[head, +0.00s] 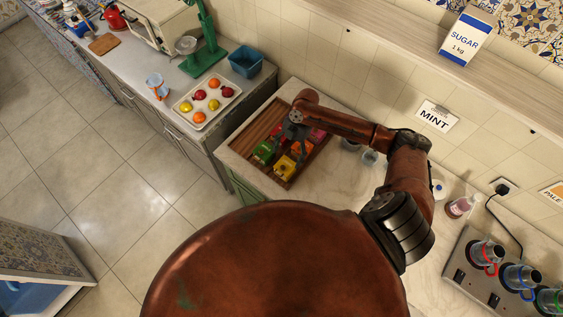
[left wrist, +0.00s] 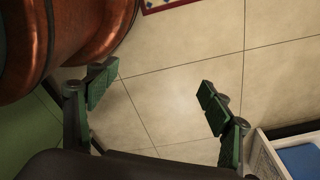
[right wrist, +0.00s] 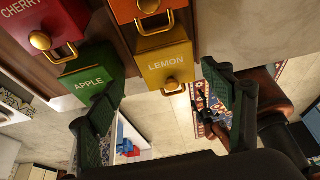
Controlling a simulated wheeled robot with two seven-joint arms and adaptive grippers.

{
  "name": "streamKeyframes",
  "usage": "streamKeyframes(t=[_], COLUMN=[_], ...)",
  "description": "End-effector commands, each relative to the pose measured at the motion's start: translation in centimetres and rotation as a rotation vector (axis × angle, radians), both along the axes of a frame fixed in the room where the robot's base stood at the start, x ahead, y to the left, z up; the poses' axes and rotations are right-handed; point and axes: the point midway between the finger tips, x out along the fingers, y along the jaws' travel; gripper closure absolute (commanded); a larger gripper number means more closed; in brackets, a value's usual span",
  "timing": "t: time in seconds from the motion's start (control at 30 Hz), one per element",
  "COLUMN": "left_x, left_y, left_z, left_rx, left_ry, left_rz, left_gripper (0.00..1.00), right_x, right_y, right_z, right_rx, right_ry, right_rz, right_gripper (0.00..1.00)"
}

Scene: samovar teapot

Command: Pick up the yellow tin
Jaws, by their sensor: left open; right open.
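The yellow tin (head: 285,168) stands at the front edge of a wooden tray (head: 249,137) on the counter. In the right wrist view the yellow tin (right wrist: 160,62) shows its LEMON label and a brass handle on its face. My right gripper (head: 293,140) is over the tray near the tins. In the right wrist view my right gripper (right wrist: 166,88) is open, its fingers spread on either side of the yellow tin's handle; I cannot tell any contact. My left gripper (left wrist: 155,88) is open and empty above floor tiles; it is hidden in the head view.
A green APPLE tin (right wrist: 88,80) sits left of the yellow tin, with a red CHERRY tin (right wrist: 45,25) and an orange tin (right wrist: 150,10) close by. A fruit tray (head: 207,101) is on the separate left counter. Marble counter right of the wooden tray is partly clear.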

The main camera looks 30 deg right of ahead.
Motion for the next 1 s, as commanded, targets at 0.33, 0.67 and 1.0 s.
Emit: streamKeyframes(t=[0.33,0.67,1.0], left_x=[-3.5,-0.9,-1.1], left_y=[0.2,0.1,0.2], left_z=[1.1,2.1,2.1], left_rx=[0.003,0.001,0.001], left_ry=[0.042,0.01,0.012], left_rz=[0.009,0.004,0.004], left_gripper=[0.26,0.26,0.26], right_x=[-1.4,-1.8,-1.8], right_y=[0.5,1.6,1.7], right_z=[-3.6,-6.9,-7.0], right_rx=[0.001,-0.001,-0.001], right_ry=[0.006,0.001,0.0], right_rz=[-0.013,-0.009,-0.007], right_gripper=[0.26,0.26,0.36])
